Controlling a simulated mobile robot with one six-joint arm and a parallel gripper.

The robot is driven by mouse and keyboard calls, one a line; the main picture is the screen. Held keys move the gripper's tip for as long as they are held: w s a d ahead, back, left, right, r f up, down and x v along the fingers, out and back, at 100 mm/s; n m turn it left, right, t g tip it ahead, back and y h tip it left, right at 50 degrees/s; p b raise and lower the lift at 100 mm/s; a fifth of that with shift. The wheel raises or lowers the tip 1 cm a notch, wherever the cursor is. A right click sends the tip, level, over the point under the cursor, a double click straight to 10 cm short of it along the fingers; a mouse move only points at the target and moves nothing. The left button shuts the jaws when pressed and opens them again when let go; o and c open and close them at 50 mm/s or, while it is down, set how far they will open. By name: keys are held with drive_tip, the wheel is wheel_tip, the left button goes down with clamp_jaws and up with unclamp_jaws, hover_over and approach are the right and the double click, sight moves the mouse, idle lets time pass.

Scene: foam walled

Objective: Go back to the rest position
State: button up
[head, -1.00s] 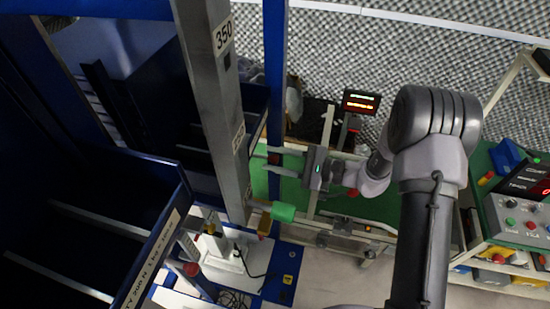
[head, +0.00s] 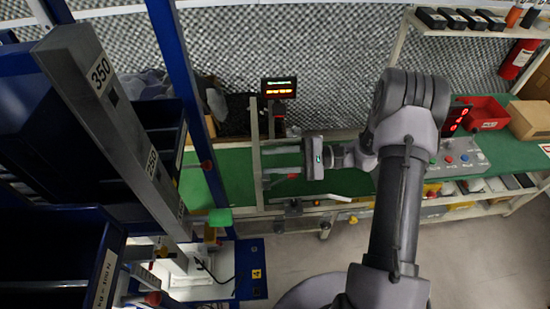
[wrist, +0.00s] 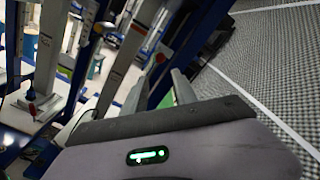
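My gripper (head: 280,162) is at the middle of the head view, pointing left, in front of the green bench top. Its two pale fingers are spread apart with nothing between them. In the wrist view the fingers (wrist: 165,90) also stand apart, above the dark gripper body with its green light. My arm bends down from the right of the head view.
A grey post (head: 112,120) marked 350 and 250 stands left, beside dark blue bins (head: 50,255). A green bench (head: 345,185) runs behind, with a lit display (head: 278,88) and a button panel (head: 462,158). Grey floor (head: 480,255) is open at lower right.

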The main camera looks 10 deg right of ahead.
drive_tip(key=shift+d, duration=0.15)
drive_tip(key=s+a+r+n+g+h+b, duration=0.2)
drive_tip(key=s+a+r+n+h, duration=0.15)
drive_tip(key=s+h, duration=0.2)
drive_tip(key=s+a+r+n+g+h+b, duration=0.1)
drive_tip(key=s+a+r+n+g+h, duration=0.1)
drive_tip(key=s+r+h, duration=0.4)
drive_tip(key=s+d+r+t+h+b, duration=0.2)
drive_tip(key=s+d+t+h+b, duration=0.1)
drive_tip(key=s+t, duration=0.4)
drive_tip(key=shift+s+d+n+h, duration=0.35)
drive_tip(key=shift+s+d+h, duration=0.3)
drive_tip(key=shift+s, duration=0.4)
drive_tip(key=shift+a, duration=0.15)
